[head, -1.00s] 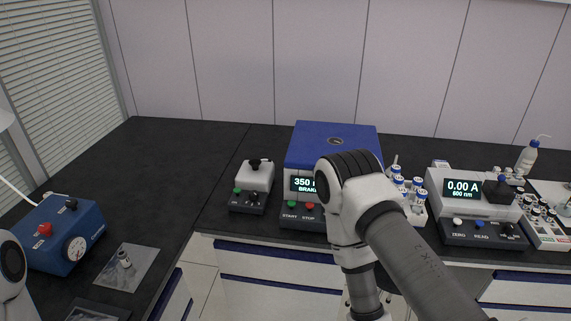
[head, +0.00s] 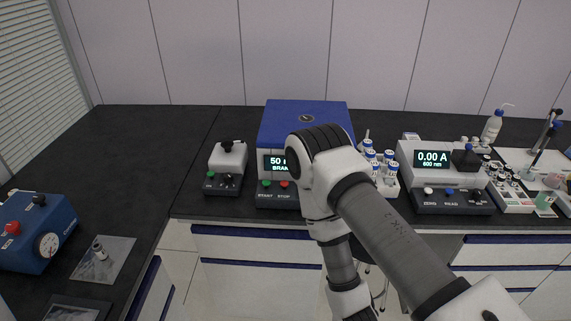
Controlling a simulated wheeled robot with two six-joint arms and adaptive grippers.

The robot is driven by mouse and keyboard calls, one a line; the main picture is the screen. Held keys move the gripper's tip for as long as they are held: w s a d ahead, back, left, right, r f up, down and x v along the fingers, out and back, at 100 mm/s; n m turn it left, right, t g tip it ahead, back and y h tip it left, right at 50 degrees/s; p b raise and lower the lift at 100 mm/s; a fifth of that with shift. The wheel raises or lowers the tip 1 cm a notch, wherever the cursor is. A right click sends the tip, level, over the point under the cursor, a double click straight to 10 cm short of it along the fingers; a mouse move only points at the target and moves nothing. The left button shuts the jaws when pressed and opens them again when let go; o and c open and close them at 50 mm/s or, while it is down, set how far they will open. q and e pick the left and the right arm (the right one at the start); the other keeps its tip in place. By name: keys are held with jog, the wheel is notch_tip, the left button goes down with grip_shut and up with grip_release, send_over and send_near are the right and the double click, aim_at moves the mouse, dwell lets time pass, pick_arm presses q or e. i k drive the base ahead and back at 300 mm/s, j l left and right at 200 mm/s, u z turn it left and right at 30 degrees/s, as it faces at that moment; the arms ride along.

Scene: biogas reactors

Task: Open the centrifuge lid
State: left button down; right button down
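The centrifuge (head: 279,166) stands on the dark bench at the middle of the head view. Its blue lid (head: 305,118) is closed, with a small round emblem near the middle of its top. The display on its front reads "50" with more text below, partly hidden behind my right arm. A green START button and a red STOP button (head: 284,184) sit below the display. My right arm crosses in front of the centrifuge's right side. Neither my left nor my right gripper shows in the view.
A small white device with a black knob (head: 227,164) stands left of the centrifuge. To its right are a rack of blue-capped tubes (head: 386,172) and a photometer (head: 440,178) reading 0.00 A. A blue box with a gauge (head: 36,231) sits at left. The back-left bench is clear.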

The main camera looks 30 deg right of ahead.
aim_at(280, 117)
jog(key=z, duration=1)
